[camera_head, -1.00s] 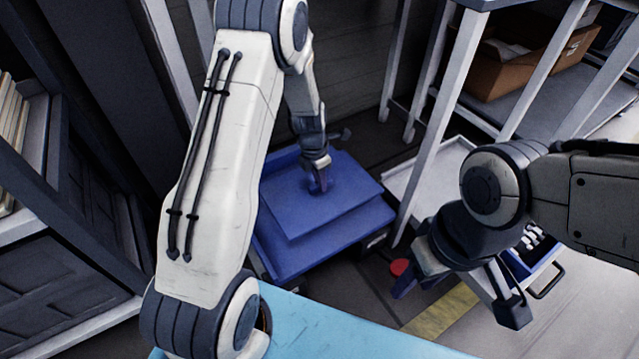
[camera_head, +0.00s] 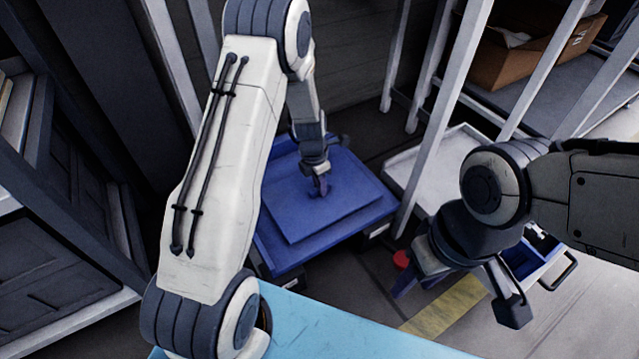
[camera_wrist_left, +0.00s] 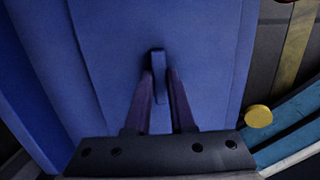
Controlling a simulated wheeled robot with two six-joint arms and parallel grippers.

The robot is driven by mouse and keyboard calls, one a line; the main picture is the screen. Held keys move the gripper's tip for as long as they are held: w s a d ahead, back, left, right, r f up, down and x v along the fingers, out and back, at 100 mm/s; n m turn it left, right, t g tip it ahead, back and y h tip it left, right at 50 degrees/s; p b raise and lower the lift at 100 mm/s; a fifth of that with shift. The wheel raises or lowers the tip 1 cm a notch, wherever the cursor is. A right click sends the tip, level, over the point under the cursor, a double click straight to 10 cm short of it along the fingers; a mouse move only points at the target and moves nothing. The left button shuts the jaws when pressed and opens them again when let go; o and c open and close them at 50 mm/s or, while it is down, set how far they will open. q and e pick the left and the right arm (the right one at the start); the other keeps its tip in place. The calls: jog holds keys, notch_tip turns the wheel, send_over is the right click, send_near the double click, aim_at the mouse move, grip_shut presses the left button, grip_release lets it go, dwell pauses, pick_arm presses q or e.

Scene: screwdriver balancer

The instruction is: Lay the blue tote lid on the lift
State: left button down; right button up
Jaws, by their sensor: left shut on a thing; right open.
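The blue tote lid (camera_head: 335,212) is a flat panel with a small upright grip at its middle. My left gripper (camera_head: 319,186) reaches down from above and is shut on that grip. In the left wrist view the two fingers stand either side of the grip (camera_wrist_left: 158,70), and the lid (camera_wrist_left: 205,60) spreads beneath. The lid is over the larger blue top of the lift (camera_head: 279,262), roughly in line with it. I cannot tell whether it touches the top. My left forearm hides part of the lift's left side. My right gripper (camera_head: 457,303) is open and empty, right of the lift.
A red round knob (camera_head: 401,259) is right of the lift. A grey shelf frame with a low tray (camera_head: 447,165) and a cardboard box (camera_head: 520,55) is behind right. A blue bin (camera_head: 525,262) is beyond my right gripper. A light-blue surface (camera_head: 330,333) is in front.

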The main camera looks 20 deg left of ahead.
pick_arm(q)
jog(key=c, duration=0.7)
grip_release()
jog(key=r+p, duration=0.2)
jog(key=r, duration=0.1)
jog(key=r+p, duration=0.2)
jog(key=r, duration=0.2)
jog(key=s+r+p, duration=0.1)
jog(key=r+p, duration=0.2)
jog(key=shift+a+r, duration=0.25)
jog(key=shift+a, duration=0.15)
